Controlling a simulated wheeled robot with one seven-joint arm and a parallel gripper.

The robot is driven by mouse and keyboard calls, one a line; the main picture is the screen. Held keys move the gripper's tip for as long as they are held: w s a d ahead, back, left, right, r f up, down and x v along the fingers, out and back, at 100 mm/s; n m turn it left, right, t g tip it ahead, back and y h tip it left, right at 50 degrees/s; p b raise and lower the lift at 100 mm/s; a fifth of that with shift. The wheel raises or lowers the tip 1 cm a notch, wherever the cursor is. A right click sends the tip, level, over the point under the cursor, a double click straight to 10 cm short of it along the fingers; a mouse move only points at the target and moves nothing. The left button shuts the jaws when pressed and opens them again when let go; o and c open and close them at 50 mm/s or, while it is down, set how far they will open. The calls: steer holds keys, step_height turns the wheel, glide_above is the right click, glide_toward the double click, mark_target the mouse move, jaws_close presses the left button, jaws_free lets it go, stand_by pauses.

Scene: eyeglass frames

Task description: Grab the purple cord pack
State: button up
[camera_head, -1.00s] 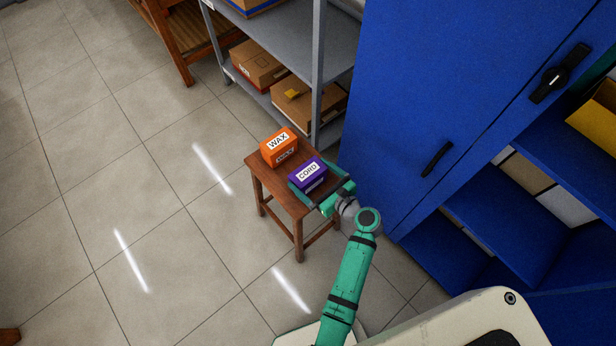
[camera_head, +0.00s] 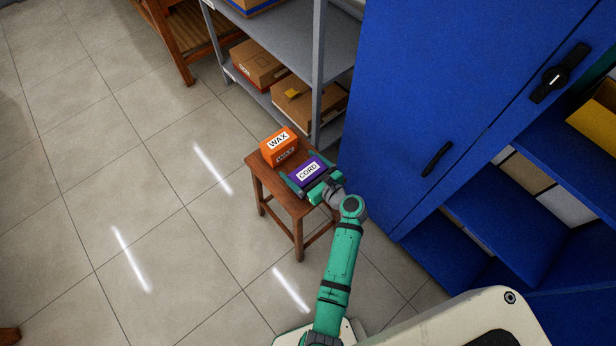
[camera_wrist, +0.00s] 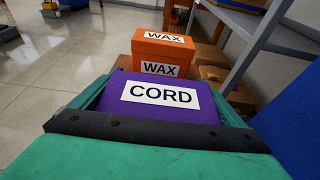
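The purple cord pack (camera_head: 304,165) sits on the small wooden stool, its white CORD label facing up. It also fills the middle of the wrist view (camera_wrist: 205,104). My gripper (camera_head: 312,178) is at the pack's near side, with one green finger along each side of it. The fingers look spread about as wide as the pack. I cannot tell whether they touch it. The pack's near face is hidden behind my gripper's palm. An orange WAX box (camera_head: 272,158) stands just behind the pack, and it shows in the wrist view (camera_wrist: 161,50).
The wooden stool (camera_head: 273,190) is small, with little bare top around the packs. A grey shelf unit (camera_head: 318,75) with cardboard boxes (camera_head: 258,65) stands behind it. A blue cabinet (camera_head: 400,110) rises close on the right. The tiled floor to the left is clear.

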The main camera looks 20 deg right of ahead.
steer(key=shift+r, duration=0.15)
steer(key=shift+r, duration=0.55)
steer(key=s+r, duration=0.1)
steer(key=r, duration=0.1)
steer(key=s+r, duration=0.2)
steer(key=r, duration=0.1)
steer(key=s+r, duration=0.2)
steer(key=r, duration=0.1)
steer(key=shift+s+a, duration=0.1)
steer(key=shift+a, duration=0.3)
steer(key=s+a+r, duration=0.1)
steer(key=s+r, duration=0.2)
steer(key=s, duration=0.5)
steer(key=shift+s+a+r, duration=0.15)
steer(key=shift+s+r, duration=0.2)
